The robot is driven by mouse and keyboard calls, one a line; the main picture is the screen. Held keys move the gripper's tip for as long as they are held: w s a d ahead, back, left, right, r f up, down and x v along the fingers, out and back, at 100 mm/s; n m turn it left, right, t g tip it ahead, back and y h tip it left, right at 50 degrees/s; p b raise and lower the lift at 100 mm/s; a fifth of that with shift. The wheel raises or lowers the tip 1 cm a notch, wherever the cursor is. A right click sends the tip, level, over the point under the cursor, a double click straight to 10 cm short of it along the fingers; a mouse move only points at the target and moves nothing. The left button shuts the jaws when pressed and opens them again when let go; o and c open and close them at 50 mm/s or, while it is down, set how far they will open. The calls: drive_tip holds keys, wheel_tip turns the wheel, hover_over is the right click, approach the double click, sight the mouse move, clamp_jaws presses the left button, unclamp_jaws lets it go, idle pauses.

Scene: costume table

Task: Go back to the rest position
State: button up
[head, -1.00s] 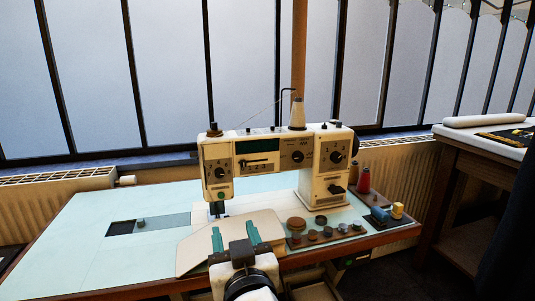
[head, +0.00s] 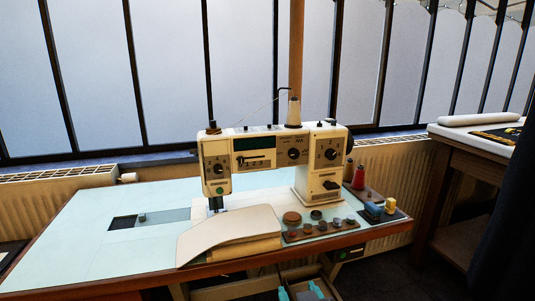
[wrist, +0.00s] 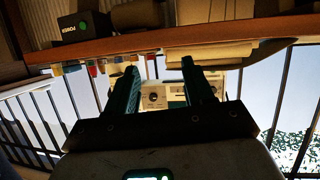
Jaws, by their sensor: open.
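My gripper (head: 300,293) shows only as two teal fingertips at the bottom edge of the head view, in front of and below the table's front edge. The fingers are apart with nothing between them. In the wrist view, my gripper (wrist: 160,75) also stands open and empty, with the cream sewing machine (wrist: 155,98) seen upside down between and behind the fingers. The sewing machine (head: 275,155) stands upright on the pale blue table (head: 90,225). The rest of my arm is out of the head view.
A beige cloth-like panel (head: 225,235) lies at the table's front edge. A board with several buttons (head: 320,228), a red spool (head: 359,178) and a yellow piece (head: 390,205) sit at right. A wooden side table (head: 465,160) stands farther right. The table's left side is mostly clear.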

drive_tip(key=s+d+f+m+g+h, duration=0.25)
drive_tip(key=s+d+f+g, duration=0.55)
drive_tip(key=s+d+f, duration=1.1)
drive_tip(key=s+d+f+g, duration=0.1)
drive_tip(key=s+f+g, duration=0.1)
drive_tip(key=s, duration=0.5)
drive_tip(key=s+d+f+g, duration=0.1)
drive_tip(key=s+f+g, duration=0.15)
drive_tip(key=s, duration=0.45)
wheel_tip(320, 180, up, 20)
drive_tip(key=p, duration=1.9)
drive_tip(key=shift+d+f+y+p, duration=0.15)
drive_tip(key=shift+f+y+p, duration=0.1)
drive_tip(key=shift+y+p, duration=0.1)
drive_tip(key=shift+s, duration=0.1)
